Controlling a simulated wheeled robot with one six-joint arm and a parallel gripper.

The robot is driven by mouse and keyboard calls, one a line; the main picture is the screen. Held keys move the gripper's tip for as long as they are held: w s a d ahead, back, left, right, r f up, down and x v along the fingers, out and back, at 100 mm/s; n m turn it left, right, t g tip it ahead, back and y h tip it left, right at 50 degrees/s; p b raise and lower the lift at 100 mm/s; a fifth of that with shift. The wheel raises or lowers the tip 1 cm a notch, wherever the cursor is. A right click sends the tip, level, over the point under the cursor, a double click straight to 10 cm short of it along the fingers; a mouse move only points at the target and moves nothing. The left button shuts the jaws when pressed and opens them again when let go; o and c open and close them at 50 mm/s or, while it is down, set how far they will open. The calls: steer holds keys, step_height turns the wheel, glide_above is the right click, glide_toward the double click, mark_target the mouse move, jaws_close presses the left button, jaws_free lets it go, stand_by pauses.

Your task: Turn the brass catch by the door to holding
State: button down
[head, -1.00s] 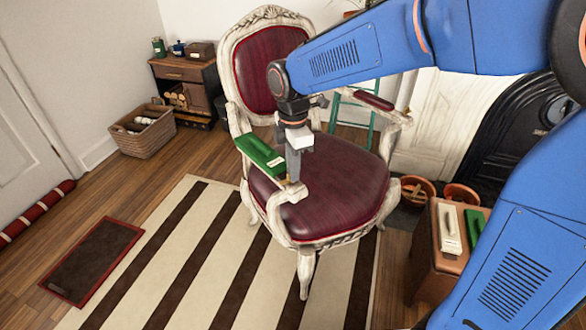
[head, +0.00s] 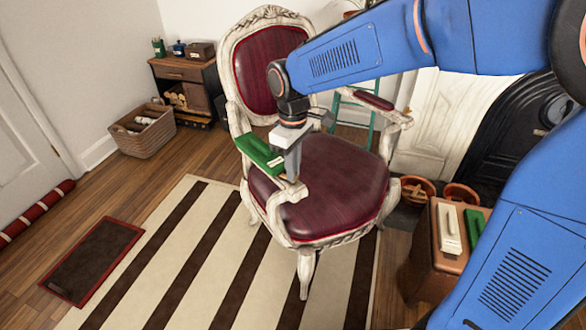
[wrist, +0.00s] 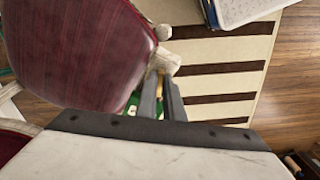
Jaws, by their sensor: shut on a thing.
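My gripper (head: 291,174) points down at the front of the chair's left armrest, beside a green block (head: 258,150) lying along that armrest. The wrist view shows the two grey fingers (wrist: 160,104) close together, with a small brass-coloured piece (wrist: 160,84) between them. This looks like the brass catch; a bit of it also shows at the fingertips in the head view (head: 299,187). Green with white marks shows around the fingers in the wrist view. The fingers hide most of the catch, so its setting cannot be read.
The chair (head: 335,180) with a dark red seat stands on a striped rug (head: 190,250). A brown box (head: 425,262) at the right bears a cream block (head: 449,229) and a green block (head: 473,224). A white door (head: 25,120) is at far left.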

steer(key=shift+m, duration=2)
steer(key=c, duration=1.9)
jaws_free()
steer(key=shift+o, duration=0.2)
step_height(320, 180, up, 18)
steer(key=shift+f, duration=0.25)
